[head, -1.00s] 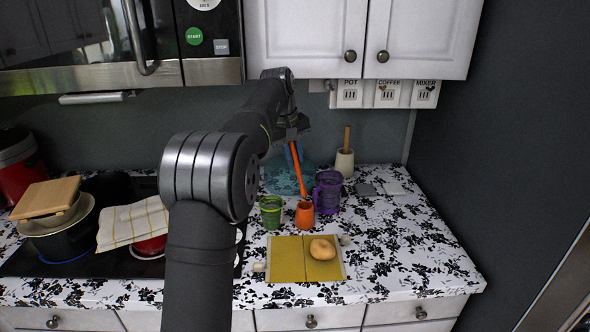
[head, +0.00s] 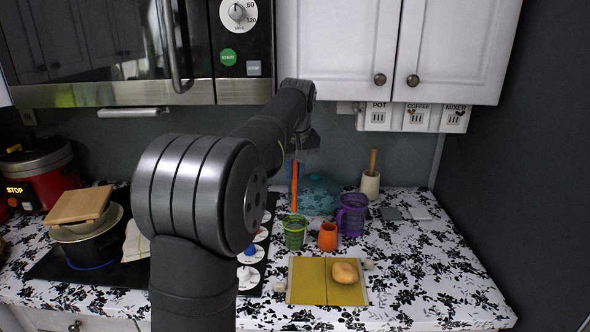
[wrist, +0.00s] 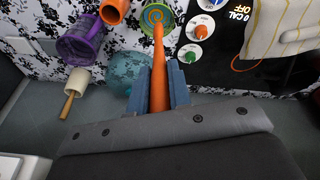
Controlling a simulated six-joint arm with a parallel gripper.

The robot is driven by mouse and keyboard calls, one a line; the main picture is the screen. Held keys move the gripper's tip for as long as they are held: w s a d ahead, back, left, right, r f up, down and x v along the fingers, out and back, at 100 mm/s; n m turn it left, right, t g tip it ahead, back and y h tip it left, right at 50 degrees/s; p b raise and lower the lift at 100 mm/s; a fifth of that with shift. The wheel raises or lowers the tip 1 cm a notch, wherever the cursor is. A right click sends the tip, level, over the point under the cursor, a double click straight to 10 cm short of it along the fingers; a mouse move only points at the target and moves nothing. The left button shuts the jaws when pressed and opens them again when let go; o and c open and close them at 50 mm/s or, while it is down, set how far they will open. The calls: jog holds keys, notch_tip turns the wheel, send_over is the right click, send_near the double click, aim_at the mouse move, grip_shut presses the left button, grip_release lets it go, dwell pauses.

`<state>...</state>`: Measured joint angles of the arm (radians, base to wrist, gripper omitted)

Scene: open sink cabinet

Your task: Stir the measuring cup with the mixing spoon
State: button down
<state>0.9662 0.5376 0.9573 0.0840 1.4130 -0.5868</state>
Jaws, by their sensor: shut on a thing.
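My gripper (wrist: 157,98) is shut on the long orange mixing spoon (wrist: 159,66). In the head view the spoon (head: 294,188) hangs nearly upright, its lower end at the mouth of a green cup (head: 294,240). In the wrist view the spoon's far end overlaps the green cup (wrist: 148,20); how deep it reaches inside is unclear. A small orange cup (head: 328,237) stands just right of it, and a purple cup with a handle (head: 352,221) farther right. The frames do not settle which one is the measuring cup. The arm partly hides my gripper in the head view.
A yellow board (head: 310,285) holding a round tan item (head: 344,272) lies in front of the cups. A translucent blue lidded pot (head: 321,197) stands behind. A white crock with a wooden handle (head: 370,185) is at the back right. Stove knobs (head: 249,278) are left.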

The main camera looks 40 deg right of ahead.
aim_at(295, 200)
jog(key=shift+s+x, duration=0.15)
jog(key=shift+x, duration=1.9)
jog(key=shift+s+x, duration=0.2)
jog(key=shift+x, duration=1.8)
jog(key=shift+s+x, duration=0.15)
jog(key=shift+x, duration=1.9)
jog(key=shift+a+f, duration=0.1)
jog(key=shift+a, duration=0.1)
jog(key=shift+w+d, duration=0.1)
